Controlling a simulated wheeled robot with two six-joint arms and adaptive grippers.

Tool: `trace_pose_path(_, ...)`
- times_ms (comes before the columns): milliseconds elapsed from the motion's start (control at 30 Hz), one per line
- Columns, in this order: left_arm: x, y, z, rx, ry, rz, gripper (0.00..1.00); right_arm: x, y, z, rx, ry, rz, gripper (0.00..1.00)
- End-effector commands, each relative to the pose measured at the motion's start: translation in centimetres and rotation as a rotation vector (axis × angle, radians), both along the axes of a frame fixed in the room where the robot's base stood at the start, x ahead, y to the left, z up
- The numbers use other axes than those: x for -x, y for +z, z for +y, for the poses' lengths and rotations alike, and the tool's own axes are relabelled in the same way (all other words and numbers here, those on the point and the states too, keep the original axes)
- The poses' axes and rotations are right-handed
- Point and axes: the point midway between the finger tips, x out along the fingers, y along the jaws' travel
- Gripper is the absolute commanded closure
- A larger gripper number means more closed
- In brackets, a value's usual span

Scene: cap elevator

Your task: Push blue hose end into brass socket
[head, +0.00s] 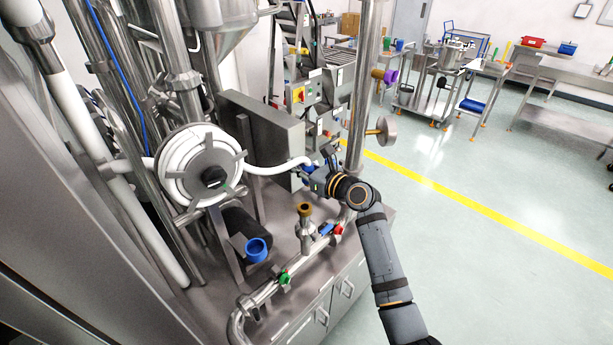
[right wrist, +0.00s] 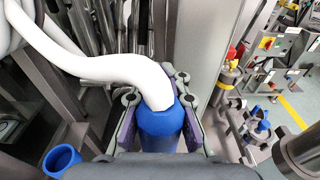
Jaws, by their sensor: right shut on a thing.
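The blue hose end (right wrist: 160,128) is a blue sleeve on the white hose (right wrist: 110,66). In the right wrist view it sits between the two fingers of my right gripper (right wrist: 162,112), which is shut on it. In the head view my right gripper (head: 313,174) holds the hose end above the bench, and the white hose (head: 275,168) runs left to its reel. The brass socket (head: 304,209) stands upright on a steel fitting, below and slightly left of the gripper, apart from the hose end. My left gripper is not in view.
The hose reel (head: 200,170) is at left. A blue open cup (head: 257,249) sits front left of the brass socket. A pipe with a green valve handle (head: 286,277) runs along the bench front. A vertical steel post (head: 362,90) stands behind the gripper.

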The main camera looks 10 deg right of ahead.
Motion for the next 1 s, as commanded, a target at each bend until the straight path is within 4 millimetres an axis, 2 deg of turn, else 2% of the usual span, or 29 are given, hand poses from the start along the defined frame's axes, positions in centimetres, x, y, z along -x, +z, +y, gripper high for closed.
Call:
trace_pose_path(233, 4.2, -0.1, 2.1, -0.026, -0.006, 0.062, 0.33, 0.0, 0.1, 0.0, -0.001, 0.000, -0.001, 1.00)
trace_pose_path(333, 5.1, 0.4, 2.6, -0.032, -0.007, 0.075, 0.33, 0.0, 0.3, 0.0, -0.001, 0.000, 0.001, 1.00)
trace_pose_path(433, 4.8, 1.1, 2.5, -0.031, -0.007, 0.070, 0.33, 0.0, 0.2, 0.0, 0.001, 0.000, 0.001, 1.00)
trace_pose_path(500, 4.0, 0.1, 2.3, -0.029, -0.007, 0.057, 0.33, 0.0, -1.2, 0.0, -0.002, 0.000, 0.001, 1.00)
trace_pose_path(700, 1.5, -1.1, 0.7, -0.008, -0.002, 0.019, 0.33, 0.1, -3.6, 0.0, -0.001, 0.000, 0.001, 1.00)
trace_pose_path(1000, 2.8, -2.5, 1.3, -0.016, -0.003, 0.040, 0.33, 0.1, -6.3, 0.0, -0.001, 0.000, 0.000, 1.00)
